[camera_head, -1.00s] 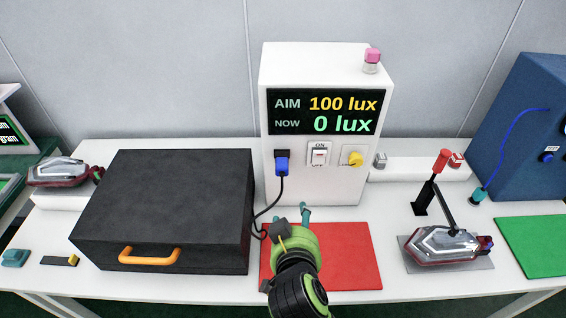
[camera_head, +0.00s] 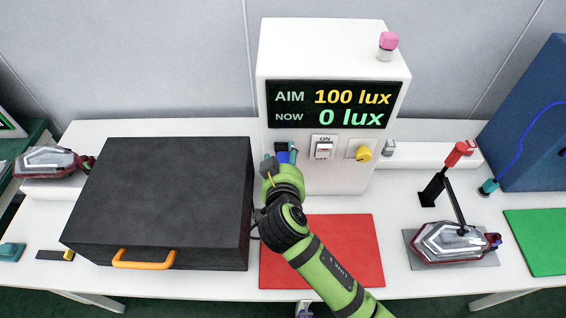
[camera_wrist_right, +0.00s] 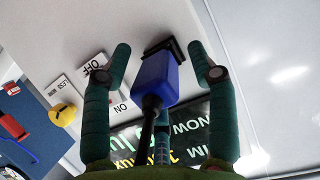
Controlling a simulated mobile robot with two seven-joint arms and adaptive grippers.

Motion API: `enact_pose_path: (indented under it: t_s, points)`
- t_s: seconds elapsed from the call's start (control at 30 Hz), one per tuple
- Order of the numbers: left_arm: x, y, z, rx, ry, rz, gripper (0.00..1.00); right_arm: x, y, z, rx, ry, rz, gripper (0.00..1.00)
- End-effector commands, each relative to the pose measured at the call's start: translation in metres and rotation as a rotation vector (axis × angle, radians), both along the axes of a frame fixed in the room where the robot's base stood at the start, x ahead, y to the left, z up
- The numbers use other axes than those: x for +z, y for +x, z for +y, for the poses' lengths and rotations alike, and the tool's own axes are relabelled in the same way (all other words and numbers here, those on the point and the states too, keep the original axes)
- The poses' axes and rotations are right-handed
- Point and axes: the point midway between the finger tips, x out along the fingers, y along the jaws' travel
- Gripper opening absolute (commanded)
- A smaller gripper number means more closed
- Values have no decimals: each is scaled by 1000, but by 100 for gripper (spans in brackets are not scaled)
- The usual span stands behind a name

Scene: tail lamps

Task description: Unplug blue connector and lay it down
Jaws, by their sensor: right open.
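The blue connector (camera_head: 283,157) is plugged into a black socket on the front of the white lux box (camera_head: 330,50), left of the ON/OFF switch. In the right wrist view the blue connector (camera_wrist_right: 160,80) stands between the fingers, its black cable running back toward the palm. My right gripper (camera_head: 279,156) is in front of the socket. It also shows in the right wrist view (camera_wrist_right: 158,65), open, with a finger on each side of the connector and gaps between. In the head view the gripper hides much of the connector and its cable. My left gripper is not in view.
A red mat (camera_head: 335,265) lies in front of the box, partly under my arm. A black case (camera_head: 160,200) with an orange handle stands at left. A tail lamp (camera_head: 452,242) sits in a clamp fixture at right. A green mat (camera_head: 545,235) is far right.

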Motion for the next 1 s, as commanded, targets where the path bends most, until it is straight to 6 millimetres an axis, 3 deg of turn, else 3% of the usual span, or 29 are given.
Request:
enact_pose_path:
  t_s: [0.1, 0.23, 0.27, 0.3, 0.4, 0.53, 0.57, 0.63, 1.0]
  points:
    - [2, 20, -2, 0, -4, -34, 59, -1, 2, 0, 0, 0, 0, 59]
    - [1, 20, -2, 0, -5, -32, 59, -1, 2, 0, 0, 0, 0, 59]
    - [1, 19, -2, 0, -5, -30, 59, -1, 1, 0, 0, 0, 0, 55]
    - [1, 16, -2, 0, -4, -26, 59, -1, 1, 0, 0, 0, 0, 39]
    - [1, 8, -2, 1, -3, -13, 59, -1, 1, 0, 0, 0, 0, 5]
    - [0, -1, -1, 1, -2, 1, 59, 0, 1, 0, 1, 1, -1, 6]
    - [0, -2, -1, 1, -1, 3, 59, 0, 1, 1, 1, 3, -1, 30]
    - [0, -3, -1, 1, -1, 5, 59, 0, 1, 1, 1, 3, -1, 2]
    - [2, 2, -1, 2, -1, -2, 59, 1, -5, 2, 4, 6, -2, 0]
